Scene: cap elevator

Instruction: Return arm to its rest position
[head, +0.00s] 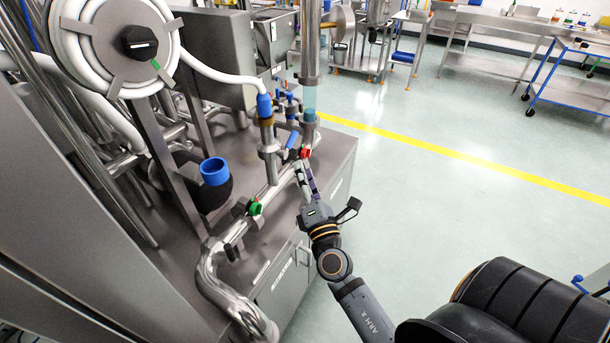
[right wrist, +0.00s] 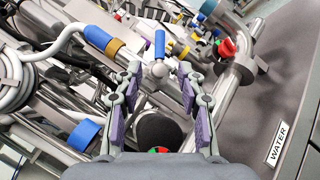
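My right arm reaches forward from the bottom of the head view, and its gripper (head: 303,168) is over the edge of the steel bench beside the pipework. In the right wrist view its two purple-padded fingers (right wrist: 158,74) stand apart with nothing held between them. A blue-handled valve (right wrist: 160,46) shows just beyond the fingertips; I cannot tell if they touch it. In the head view a red valve knob (head: 305,153) is close to the fingertips. My left gripper is not in view.
A steel pipe with a green valve knob (head: 255,208) runs along the bench (head: 262,250). A blue-rimmed dark cup (head: 215,172) and a white hose reel (head: 118,42) are at the left. The floor (head: 440,195) to the right is clear, with tables at the back.

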